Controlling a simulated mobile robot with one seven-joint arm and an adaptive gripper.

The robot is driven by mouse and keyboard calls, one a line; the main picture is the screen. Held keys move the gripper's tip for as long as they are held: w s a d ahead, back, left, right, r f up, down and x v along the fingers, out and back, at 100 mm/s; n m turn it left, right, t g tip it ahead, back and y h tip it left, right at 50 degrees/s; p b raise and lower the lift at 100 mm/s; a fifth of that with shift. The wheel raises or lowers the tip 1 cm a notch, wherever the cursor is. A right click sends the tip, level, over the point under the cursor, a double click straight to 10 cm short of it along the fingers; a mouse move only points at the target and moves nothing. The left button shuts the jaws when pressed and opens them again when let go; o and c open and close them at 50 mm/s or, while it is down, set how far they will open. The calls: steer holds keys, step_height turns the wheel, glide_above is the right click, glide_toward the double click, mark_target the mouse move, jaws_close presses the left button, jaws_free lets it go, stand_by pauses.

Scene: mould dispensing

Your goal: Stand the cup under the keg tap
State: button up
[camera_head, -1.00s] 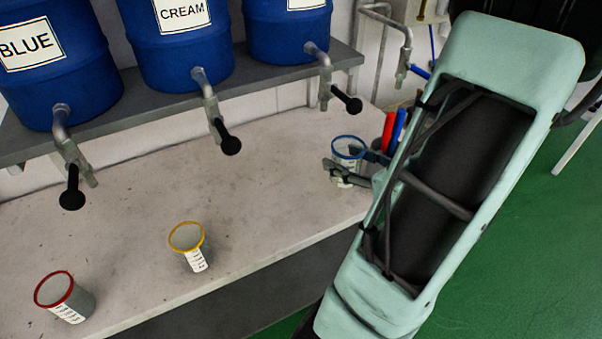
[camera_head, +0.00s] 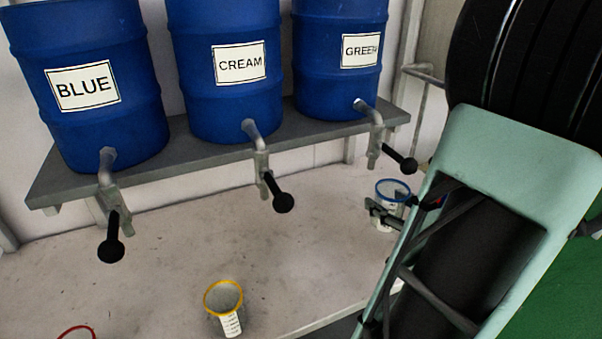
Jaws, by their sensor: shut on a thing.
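A clear cup with a blue rim (camera_head: 393,187) is at the right end of the bench, upright as far as I can see. My gripper (camera_head: 384,212) is shut around its side, and the fingers and arm hide part of it. The tap of the GREEN keg (camera_head: 375,140) hangs above and slightly left of this cup in the picture, with a black-knobbed lever. I cannot tell whether the cup rests on the bench or is directly below the spout. The GREEN keg (camera_head: 338,80) stands rightmost on the shelf.
BLUE (camera_head: 85,125) and CREAM (camera_head: 225,100) kegs stand on the grey shelf (camera_head: 190,160), their tap levers jutting over the pale bench (camera_head: 170,265). A yellow-rimmed cup (camera_head: 224,300) stands in front; a red rim (camera_head: 76,333) shows at the bottom edge.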

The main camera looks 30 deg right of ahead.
steer(key=shift+w+p, duration=0.45)
steer(key=shift+p, duration=0.65)
steer(key=w+d+f+b, duration=0.1)
steer(key=w+f, duration=0.1)
steer(key=w+d+f+b, duration=0.1)
steer(key=w+f, duration=0.2)
steer(key=w+f+b, duration=0.1)
steer(key=w+f, duration=0.1)
steer(key=w, duration=0.1)
steer(key=shift+w+d+f, duration=0.15)
steer(key=shift+d+f, duration=0.2)
steer(key=shift+d, duration=0.05)
steer(key=f, duration=0.1)
steer(key=f+b, duration=0.1)
steer(key=f, duration=0.1)
steer(key=shift+w+d+f, duration=0.1)
steer(key=shift+w, duration=0.3)
steer(key=shift+f, duration=0.3)
steer(key=shift+f+b, duration=0.25)
steer(key=shift+b, duration=0.15)
steer(key=o, duration=1.2)
steer(key=shift+r, duration=0.1)
steer(key=shift+o, duration=0.2)
steer(key=shift+r, duration=0.1)
